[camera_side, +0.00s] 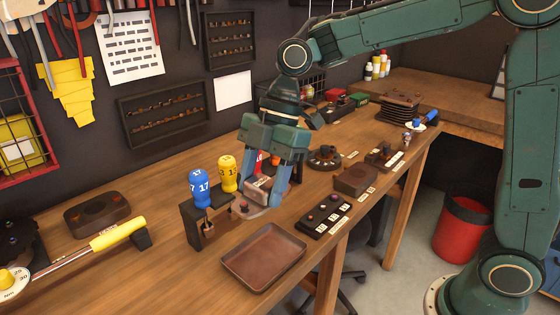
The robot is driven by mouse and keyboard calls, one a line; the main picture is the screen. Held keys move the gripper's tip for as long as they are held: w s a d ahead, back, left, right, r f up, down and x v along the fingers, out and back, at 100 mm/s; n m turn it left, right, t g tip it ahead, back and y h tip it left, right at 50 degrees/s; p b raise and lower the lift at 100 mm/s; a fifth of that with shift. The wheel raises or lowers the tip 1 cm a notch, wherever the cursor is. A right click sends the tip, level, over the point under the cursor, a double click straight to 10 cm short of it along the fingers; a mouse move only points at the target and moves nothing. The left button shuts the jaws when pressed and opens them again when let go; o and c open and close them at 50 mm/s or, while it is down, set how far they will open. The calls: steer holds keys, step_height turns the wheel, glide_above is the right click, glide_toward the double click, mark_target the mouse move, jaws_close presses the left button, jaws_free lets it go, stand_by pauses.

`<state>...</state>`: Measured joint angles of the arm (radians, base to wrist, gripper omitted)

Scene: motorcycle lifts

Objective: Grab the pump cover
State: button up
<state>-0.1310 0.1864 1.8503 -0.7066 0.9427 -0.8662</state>
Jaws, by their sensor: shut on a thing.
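My gripper (263,190) points down over the workbench, just right of the screwdriver holder. Its jaws are shut on a greyish-pink metal part (258,190), which appears to be the pump cover. The fingers hide much of the part. I cannot tell whether it touches the bench or what lies directly beneath it.
The holder (192,226) carries blue (201,188) and yellow (228,174) handled screwdrivers close to my gripper. An empty brown tray (264,258) lies in front. A black switch panel (326,216) and a brown box (355,180) stand right. A torque wrench (85,256) lies left.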

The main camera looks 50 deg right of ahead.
mark_target(254, 186)
steer(key=shift+r, duration=2.4)
